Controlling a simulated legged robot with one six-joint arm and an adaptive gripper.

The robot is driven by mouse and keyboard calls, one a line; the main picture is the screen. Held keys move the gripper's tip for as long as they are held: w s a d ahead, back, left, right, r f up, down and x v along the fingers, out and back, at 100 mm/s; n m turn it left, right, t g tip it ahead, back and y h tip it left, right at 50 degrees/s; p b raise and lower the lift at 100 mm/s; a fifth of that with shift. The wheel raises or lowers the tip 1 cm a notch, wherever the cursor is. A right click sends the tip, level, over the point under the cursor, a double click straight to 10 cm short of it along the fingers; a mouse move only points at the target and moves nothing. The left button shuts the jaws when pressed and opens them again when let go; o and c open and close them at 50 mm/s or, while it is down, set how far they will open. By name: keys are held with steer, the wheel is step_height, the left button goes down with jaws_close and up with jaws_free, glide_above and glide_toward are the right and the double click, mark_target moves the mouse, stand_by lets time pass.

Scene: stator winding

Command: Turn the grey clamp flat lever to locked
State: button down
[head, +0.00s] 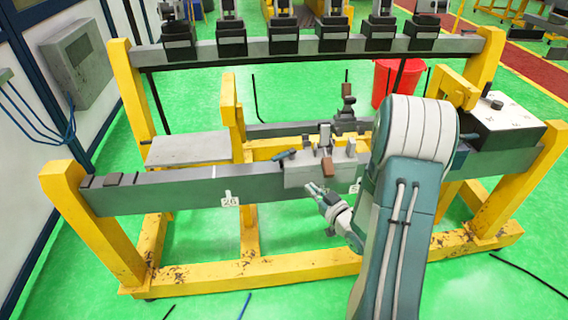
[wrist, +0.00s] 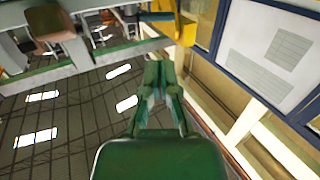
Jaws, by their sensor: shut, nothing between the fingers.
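The grey clamp (head: 305,176) sits on the front beam of the yellow frame in the head view. A dark blue handle (head: 285,155) sticks out at its left, and a grey upright piece (head: 325,135) stands on its top. I cannot tell for certain which part is the flat lever. A dark bar, likely the blue handle (wrist: 157,16), shows at the top of the wrist view. My gripper (head: 315,188) is just in front of the clamp and below the handle, apparently not touching it. In the wrist view my gripper (wrist: 160,75) is shut and empty.
A brown block (head: 327,168) is on the clamp's front and also shows in the wrist view (wrist: 52,25). The number 26 tag (head: 230,199) hangs left of the clamp. A red bucket (head: 399,82) stands behind. The beam left of the clamp is mostly clear.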

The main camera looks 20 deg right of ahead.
mark_target(276, 157)
steer(key=shift+t, duration=0.3)
steer(key=w+a, duration=0.1)
steer(key=w, duration=0.8)
steer(key=w+a, duration=0.1)
steer(key=w, duration=0.3)
steer(key=shift+w+a+f, duration=0.15)
steer(key=shift+a, duration=0.2)
steer(key=shift+a+m+h, duration=0.1)
steer(key=shift+m+h, duration=0.2)
steer(key=shift+w+a+m+h, duration=0.3)
steer(key=shift+m+h, duration=0.35)
steer(key=shift+h, duration=0.35)
steer(key=shift+w+a+m+h, duration=0.15)
steer(key=shift+w+m+h, duration=0.2)
steer(key=shift+m+h, duration=0.5)
steer(key=shift+w+a+n, duration=0.15)
steer(key=shift+w+n, duration=0.15)
steer(key=shift+w, duration=0.35)
